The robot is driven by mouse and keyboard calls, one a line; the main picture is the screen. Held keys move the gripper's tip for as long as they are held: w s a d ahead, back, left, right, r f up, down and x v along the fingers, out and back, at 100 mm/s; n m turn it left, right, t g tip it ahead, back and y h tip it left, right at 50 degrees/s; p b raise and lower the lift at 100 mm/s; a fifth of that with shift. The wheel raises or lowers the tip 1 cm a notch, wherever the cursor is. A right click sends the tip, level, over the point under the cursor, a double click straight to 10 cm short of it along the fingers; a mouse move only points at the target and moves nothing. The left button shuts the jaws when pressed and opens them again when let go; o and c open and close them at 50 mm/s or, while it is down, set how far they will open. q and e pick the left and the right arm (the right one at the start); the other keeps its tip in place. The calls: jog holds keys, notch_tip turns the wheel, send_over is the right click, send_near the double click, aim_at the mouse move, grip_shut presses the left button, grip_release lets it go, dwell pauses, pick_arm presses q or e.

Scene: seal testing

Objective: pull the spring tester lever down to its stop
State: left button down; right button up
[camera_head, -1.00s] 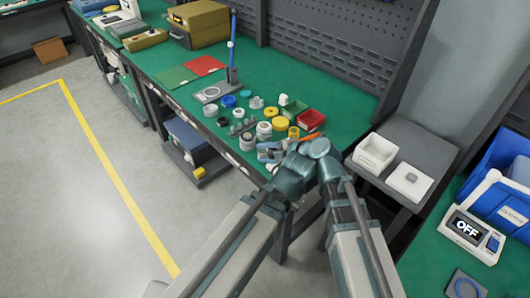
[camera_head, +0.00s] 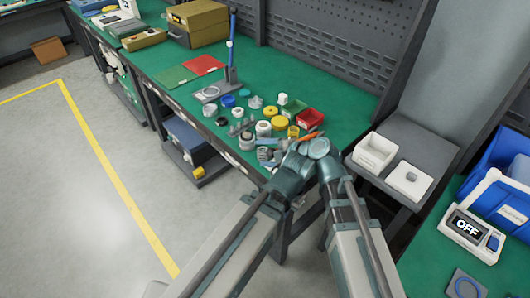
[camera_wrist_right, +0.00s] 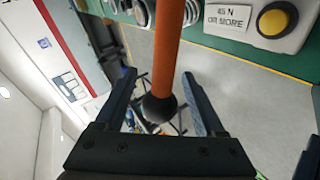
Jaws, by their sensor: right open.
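The orange lever (camera_wrist_right: 167,45) runs down the right wrist view and ends in a black ball knob (camera_wrist_right: 159,107). My right gripper (camera_wrist_right: 158,74) is open. Its two fingers stand on either side of the lever, with gaps, and the knob is between them near the palm. In the head view a short orange stretch of the lever (camera_head: 312,135) shows just beyond my wrists, and my right gripper (camera_head: 280,151) is partly hidden there. The tester's body is mostly hidden.
In the wrist view a sign reading "45 N OR MORE" (camera_wrist_right: 228,14) sits beside a yellow knob (camera_wrist_right: 274,20). In the head view several small parts, a red bin (camera_head: 310,118) and a blue-stemmed stand (camera_head: 231,58) occupy the green bench. White trays (camera_head: 374,153) stand at right.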

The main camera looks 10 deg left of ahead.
jog(key=p+v, duration=0.3)
jog(key=v, duration=0.4)
jog(key=shift+p, duration=0.35)
jog(key=shift+s+d+r, duration=0.1)
jog(key=shift+d+r, duration=0.05)
jog(key=shift+d, duration=0.1)
